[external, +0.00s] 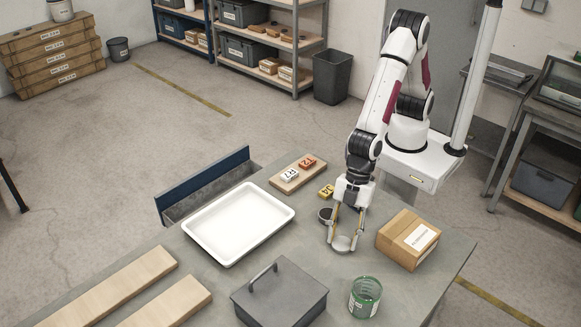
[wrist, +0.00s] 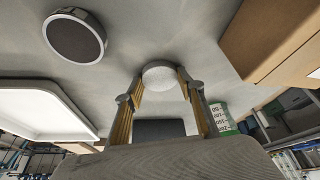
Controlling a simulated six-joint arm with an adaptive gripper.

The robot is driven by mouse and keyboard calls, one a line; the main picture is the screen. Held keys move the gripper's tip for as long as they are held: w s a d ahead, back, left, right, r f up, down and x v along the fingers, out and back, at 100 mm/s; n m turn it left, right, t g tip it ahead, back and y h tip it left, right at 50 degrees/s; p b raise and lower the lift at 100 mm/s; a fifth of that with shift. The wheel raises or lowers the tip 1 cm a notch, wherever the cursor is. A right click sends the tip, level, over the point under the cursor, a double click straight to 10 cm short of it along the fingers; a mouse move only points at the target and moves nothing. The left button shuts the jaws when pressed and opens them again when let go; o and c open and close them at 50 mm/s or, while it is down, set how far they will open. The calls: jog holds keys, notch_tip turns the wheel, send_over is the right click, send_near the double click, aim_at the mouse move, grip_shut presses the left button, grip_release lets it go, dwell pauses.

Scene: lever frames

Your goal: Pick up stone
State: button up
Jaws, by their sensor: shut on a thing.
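The stone (external: 342,244) is a pale grey, rounded piece at the table's right part. In the wrist view the stone (wrist: 161,73) sits between the two fingertips, with its pale face showing. My gripper (external: 343,239) points down and is shut on the stone, with one finger on each side. The gripper's fingers (wrist: 162,88) also show in the wrist view. I cannot tell whether the stone touches the table or is slightly above it.
A dark round speaker-like disc (external: 325,215) lies just behind my gripper. A cardboard box (external: 408,239) stands close on the right. A white tray (external: 238,258) is at left, a lidded grey box (external: 280,297) and green jar (external: 365,298) in front.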

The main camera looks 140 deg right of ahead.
aim_at(343, 241)
jog(key=shift+r, duration=0.1)
notch_tip(343, 241, up, 10)
dwell(0.6)
